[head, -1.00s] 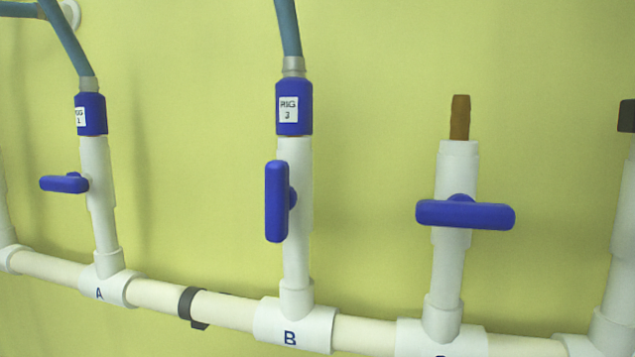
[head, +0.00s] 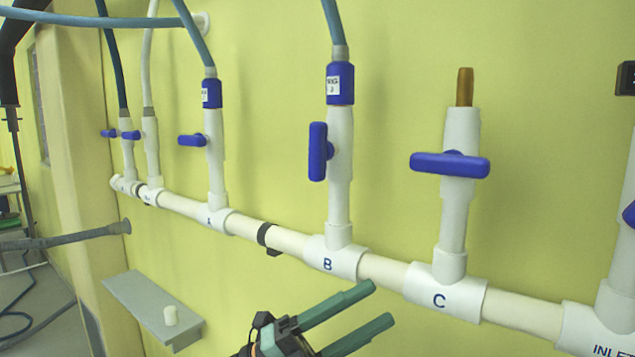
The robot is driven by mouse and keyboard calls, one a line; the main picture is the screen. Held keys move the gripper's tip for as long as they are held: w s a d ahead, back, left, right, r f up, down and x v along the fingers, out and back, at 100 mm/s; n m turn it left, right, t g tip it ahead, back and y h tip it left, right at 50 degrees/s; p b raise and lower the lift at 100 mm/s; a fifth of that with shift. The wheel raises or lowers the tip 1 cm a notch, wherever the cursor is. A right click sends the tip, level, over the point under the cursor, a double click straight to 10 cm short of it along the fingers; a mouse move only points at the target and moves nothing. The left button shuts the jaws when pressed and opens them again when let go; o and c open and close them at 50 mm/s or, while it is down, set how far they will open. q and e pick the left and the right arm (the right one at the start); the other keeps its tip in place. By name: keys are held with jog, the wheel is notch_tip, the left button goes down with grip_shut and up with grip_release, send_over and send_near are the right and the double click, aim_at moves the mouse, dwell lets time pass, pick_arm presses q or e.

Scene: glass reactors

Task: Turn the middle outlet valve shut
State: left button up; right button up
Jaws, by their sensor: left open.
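The middle outlet valve, marked B, has a blue handle (head: 318,152) that stands upright, in line with its white pipe (head: 340,195). Outlet A's blue handle (head: 192,141) and outlet C's blue handle (head: 450,165) both lie crosswise to their pipes. A blue hose with a blue coupling (head: 340,84) is fitted on top of B. My left gripper (head: 384,303) is at the bottom centre, below the manifold pipe near B and C. Its two green fingers are apart with nothing between them. My right gripper is not in view.
The white manifold pipe (head: 388,270) runs along the yellow wall, held by a black clamp (head: 268,238). A brown stub (head: 464,87) tops outlet C. The wall in front of B is clear.

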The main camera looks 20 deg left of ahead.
pick_arm(q)
jog(key=s+d+r+m+g, duration=0.35)
jog(key=m+g, duration=0.25)
jog(key=m, duration=0.3)
jog(key=t+y+b, duration=0.2)
jog(key=t+y, duration=1)
jog(key=y, duration=0.3)
send_near(313, 136)
jog(key=shift+m, duration=0.4)
jog(key=p+x, duration=0.3)
jog(key=x, duration=0.7)
jog(key=shift+w+d+p, duration=0.1)
jog(key=shift+w+p, duration=0.2)
jog(key=shift+w+d+f, duration=0.1)
jog(key=shift+w, duration=0.2)
jog(key=shift+c, duration=0.3)
grip_shut()
